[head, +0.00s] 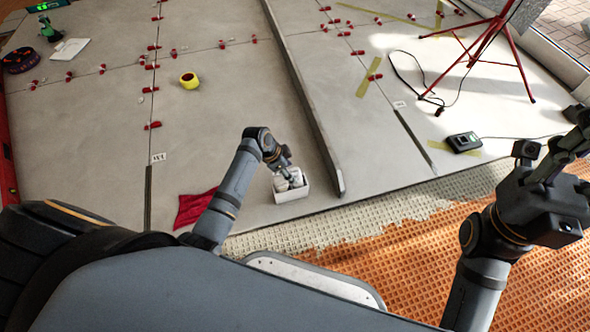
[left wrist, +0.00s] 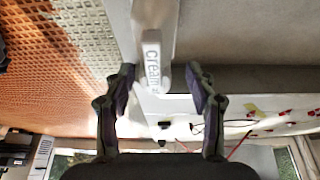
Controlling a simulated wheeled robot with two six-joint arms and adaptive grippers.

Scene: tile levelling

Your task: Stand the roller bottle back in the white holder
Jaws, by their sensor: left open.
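The white holder (head: 293,195) stands on the grey tiles near their front edge in the head view. White bottle-like shapes (head: 281,183) show inside it, partly hidden by my left gripper (head: 286,174), which is right above the holder. In the left wrist view, a white bottle (left wrist: 153,64) with "cream" lettering lies between the two spread fingers of my left gripper (left wrist: 161,92). The fingers look apart from it, with gaps on both sides. I cannot tell whether it is fully seated in the holder. My right gripper (head: 574,145) is at the right edge; its fingertips are unclear.
A red cloth (head: 196,207) lies left of the holder. A long raised dark edge (head: 308,105) runs just right of it.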

